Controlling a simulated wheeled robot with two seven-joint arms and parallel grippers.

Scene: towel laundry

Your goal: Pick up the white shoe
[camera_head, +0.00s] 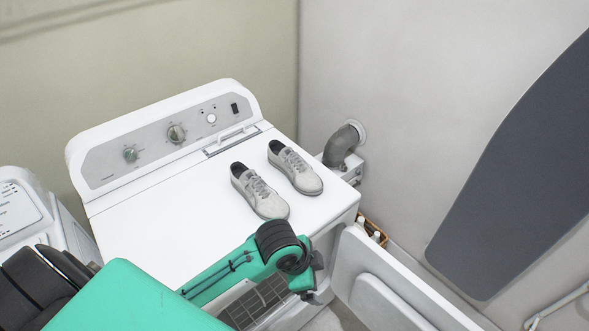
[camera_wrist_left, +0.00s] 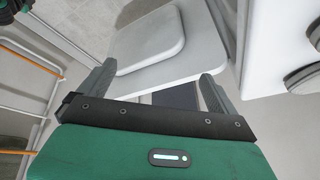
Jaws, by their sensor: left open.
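Two whitish-grey laced shoes sit side by side on top of the white dryer (camera_head: 150,225): the left shoe (camera_head: 259,191) and the right shoe (camera_head: 295,167). Both stand upright, toes toward the front edge. My left gripper (camera_head: 306,283) is in front of the dryer, below its top edge and apart from the shoes, mostly hidden behind my wrist. In the left wrist view the left gripper (camera_wrist_left: 157,88) is open with nothing between its fingers. Two pale, dark-edged shapes at that view's right edge look like the shoe toes. My right gripper is not seen.
The dryer's white door (camera_head: 385,295) hangs open at the front right; it also shows beyond my fingers in the left wrist view (camera_wrist_left: 150,35). A grey vent pipe (camera_head: 342,145) is behind the dryer's right side. A dark ironing board (camera_head: 520,180) is at the right.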

